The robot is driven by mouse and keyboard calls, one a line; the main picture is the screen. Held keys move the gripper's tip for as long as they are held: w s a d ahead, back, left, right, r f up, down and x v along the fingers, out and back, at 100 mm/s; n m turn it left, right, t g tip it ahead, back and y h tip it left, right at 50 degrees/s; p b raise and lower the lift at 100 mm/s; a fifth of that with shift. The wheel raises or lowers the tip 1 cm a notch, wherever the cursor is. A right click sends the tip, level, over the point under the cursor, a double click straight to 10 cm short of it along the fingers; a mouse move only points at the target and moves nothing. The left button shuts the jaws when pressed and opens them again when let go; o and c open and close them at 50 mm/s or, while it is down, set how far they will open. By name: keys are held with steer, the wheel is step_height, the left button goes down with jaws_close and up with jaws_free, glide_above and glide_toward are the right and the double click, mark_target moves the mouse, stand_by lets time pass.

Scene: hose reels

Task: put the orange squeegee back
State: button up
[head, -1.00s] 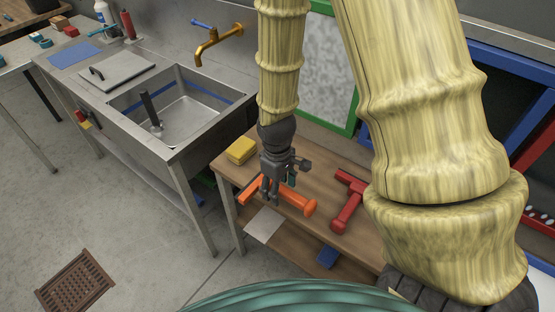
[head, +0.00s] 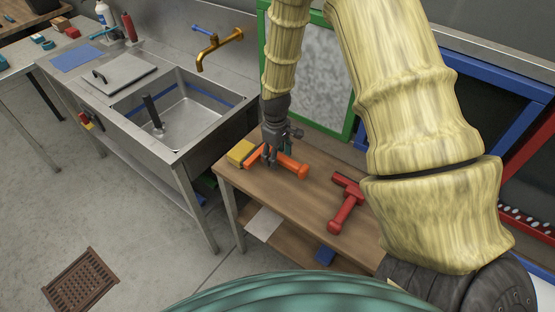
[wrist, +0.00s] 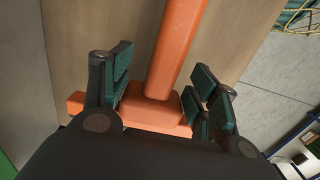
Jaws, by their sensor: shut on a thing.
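The orange squeegee (head: 291,168) shows in the head view over the left part of the wooden table, its handle pointing right. My gripper (head: 270,162) is shut on it near its head. In the wrist view, the squeegee (wrist: 173,55) has its handle running up the picture, and its wider block lies between the dark green pads of my gripper (wrist: 160,103). Part of the head is hidden behind the fingers. I cannot tell exactly how high the squeegee is above the tabletop.
A yellow block (head: 240,152) lies on the table (head: 299,203) beside the squeegee's head. A red T-shaped tool (head: 346,203) lies to the right. A green-framed panel (head: 322,68) stands behind. A steel sink (head: 186,108) with a brass tap (head: 217,47) is left. The table's front middle is clear.

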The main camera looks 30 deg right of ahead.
steer(key=shift+f+p, duration=0.65)
steer(key=shift+f, duration=0.95)
steer(key=o, duration=1)
steer(key=shift+f, duration=0.1)
steer(key=shift+r, duration=0.2)
steer(key=shift+w+a+r+b, duration=0.1)
steer(key=shift+r+b, duration=0.8)
steer(key=shift+r, duration=2.05)
steer(key=shift+w+r+b, duration=0.1)
steer(key=shift+r+b, duration=0.8)
steer(key=shift+r, duration=2.05)
